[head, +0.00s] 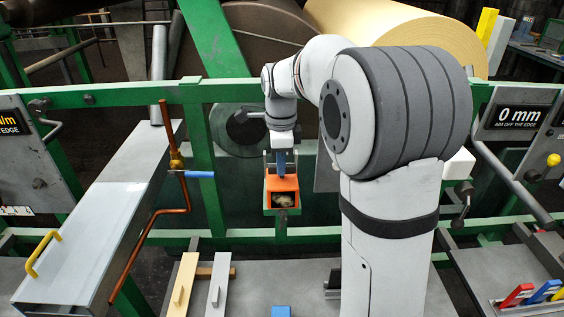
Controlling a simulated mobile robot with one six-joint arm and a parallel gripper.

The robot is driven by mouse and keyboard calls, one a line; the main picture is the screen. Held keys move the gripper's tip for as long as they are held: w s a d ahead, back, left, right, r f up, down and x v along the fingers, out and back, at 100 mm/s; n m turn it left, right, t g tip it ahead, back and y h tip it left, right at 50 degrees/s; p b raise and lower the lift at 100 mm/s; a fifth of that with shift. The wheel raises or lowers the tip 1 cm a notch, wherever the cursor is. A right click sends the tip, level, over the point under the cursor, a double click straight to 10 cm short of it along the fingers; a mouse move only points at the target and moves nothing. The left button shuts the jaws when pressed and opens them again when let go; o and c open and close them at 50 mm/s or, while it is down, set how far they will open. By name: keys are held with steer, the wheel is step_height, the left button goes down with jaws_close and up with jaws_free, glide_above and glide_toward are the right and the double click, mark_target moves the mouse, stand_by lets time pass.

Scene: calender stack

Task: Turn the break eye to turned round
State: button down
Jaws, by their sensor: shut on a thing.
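The orange box (282,183), which I take to be the break eye, sits at the green frame in the middle of the head view. Its front has a dark opening with a pale brownish patch inside. The back of the box is hidden.
Green rails (120,95) cross behind and beside my arm. A copper pipe with a blue-handled valve (200,174) stands to the left. A grey box beam with a yellow handle (42,253) lies further left. Several coloured levers (541,291) are at lower right. My arm hides the right middle.

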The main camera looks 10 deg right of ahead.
steer(key=shift+d, duration=0.1)
stand_by(0.4)
steer(key=c, duration=1.6)
jaws_free()
steer(key=shift+d, duration=0.15)
steer(key=shift+o, duration=0.8)
step_height(320, 180, up, 8)
steer(key=shift+f+b, duration=0.1)
steer(key=shift+b, duration=0.25)
steer(key=shift+s, duration=0.1)
steer(key=s+f+n+t, duration=0.1)
steer(key=s+f+n, duration=0.4)
steer(key=s+n, duration=0.5)
steer(key=s+f+n+t, duration=0.2)
steer(key=s+f+n, duration=0.3)
steer(key=s+n, duration=0.5)
steer(key=s, duration=0.4)
steer(key=shift+d, duration=0.15)
